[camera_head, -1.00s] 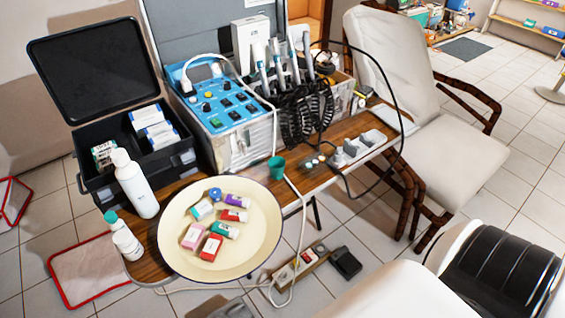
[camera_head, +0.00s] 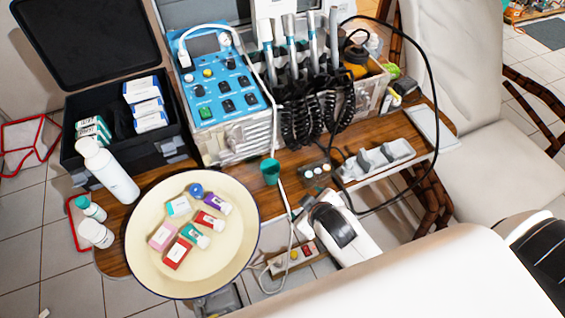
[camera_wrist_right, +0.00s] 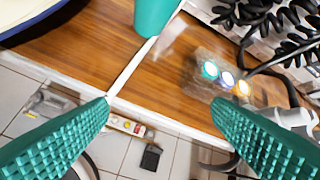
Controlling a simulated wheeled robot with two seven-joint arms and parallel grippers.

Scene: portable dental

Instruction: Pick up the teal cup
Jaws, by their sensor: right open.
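The teal cup (camera_head: 270,171) stands upright on the wooden table, just right of the cream tray's rim in the head view. In the right wrist view its lower part (camera_wrist_right: 155,14) shows at the top, cut off by the picture edge. My right gripper (camera_wrist_right: 161,103) is open and empty, with its two teal ribbed finger pads spread apart. It is at the table's front edge, close to the cup but not touching it. A white cable runs past the cup toward the left finger. My left gripper is not in view.
The round cream tray (camera_head: 240,250) with several small boxes and bottles lies left of the cup. A blue control unit (camera_head: 217,100) and coiled black hoses (camera_head: 318,110) stand behind. A small block with round lights (camera_head: 316,173) and a white holder (camera_head: 376,160) lie to the right.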

